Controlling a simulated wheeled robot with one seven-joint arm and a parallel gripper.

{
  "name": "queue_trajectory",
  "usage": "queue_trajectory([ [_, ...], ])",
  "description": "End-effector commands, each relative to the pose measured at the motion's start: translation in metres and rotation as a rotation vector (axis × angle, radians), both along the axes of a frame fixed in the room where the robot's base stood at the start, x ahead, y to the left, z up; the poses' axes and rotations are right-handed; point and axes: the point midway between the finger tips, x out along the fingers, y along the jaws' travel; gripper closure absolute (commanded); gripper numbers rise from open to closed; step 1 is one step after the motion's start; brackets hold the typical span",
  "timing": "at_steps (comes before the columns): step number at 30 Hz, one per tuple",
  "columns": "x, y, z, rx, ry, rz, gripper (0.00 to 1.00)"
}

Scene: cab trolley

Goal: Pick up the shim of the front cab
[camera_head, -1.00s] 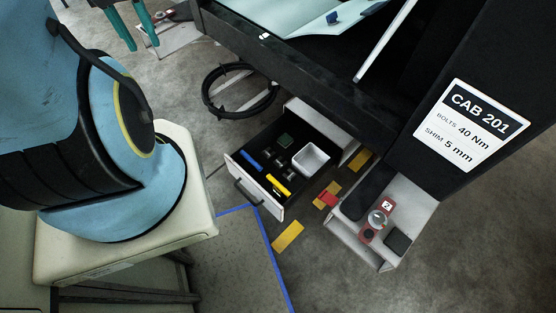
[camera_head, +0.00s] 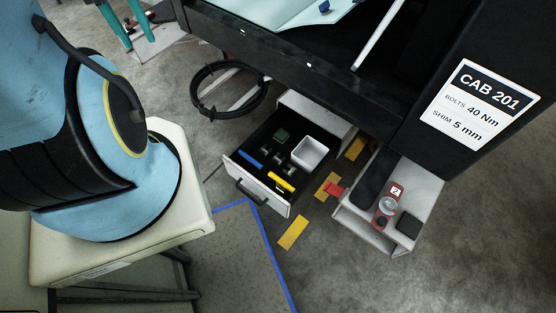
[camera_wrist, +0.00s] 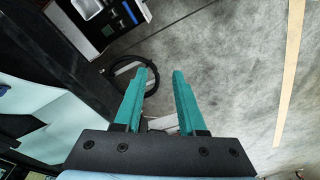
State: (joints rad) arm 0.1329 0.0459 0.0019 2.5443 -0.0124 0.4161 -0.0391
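The sign (camera_head: 487,105) on the dark cab post reads "CAB 201", "BOLTS 40 Nm" and "SHIM 5 mm". An open drawer (camera_head: 234,174) holds a blue strip (camera_head: 250,160), a yellow strip (camera_head: 281,181), a green block (camera_head: 281,135), small grey pieces and a white box (camera_head: 309,153). I cannot tell which piece is the 5 mm shim. My gripper (camera_wrist: 162,72) has two teal fingers, apart and empty. In the head view it is at the top left (camera_head: 140,38), well away from the drawer. The wrist view shows part of the drawer's contents, including the blue strip (camera_wrist: 130,12), at its top.
A white side unit (camera_head: 425,190) with a red-and-white item (camera_head: 395,191) and a dark box (camera_head: 409,224) stands right. Grey floor is open at lower right.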

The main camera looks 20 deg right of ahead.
Motion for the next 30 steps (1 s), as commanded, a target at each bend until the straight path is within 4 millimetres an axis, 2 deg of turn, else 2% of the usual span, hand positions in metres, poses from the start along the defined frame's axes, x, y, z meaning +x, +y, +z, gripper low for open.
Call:
queue_trajectory([
  [8, 0.009, -0.015, -0.035, -0.011, 0.010, 0.030, 0.60],
  [14, 0.019, -0.033, -0.074, -0.022, 0.023, 0.066, 0.60],
  [17, 0.024, -0.046, -0.104, -0.027, 0.032, 0.092, 0.60],
  [30, 0.047, -0.130, -0.274, -0.031, 0.065, 0.259, 0.60],
])
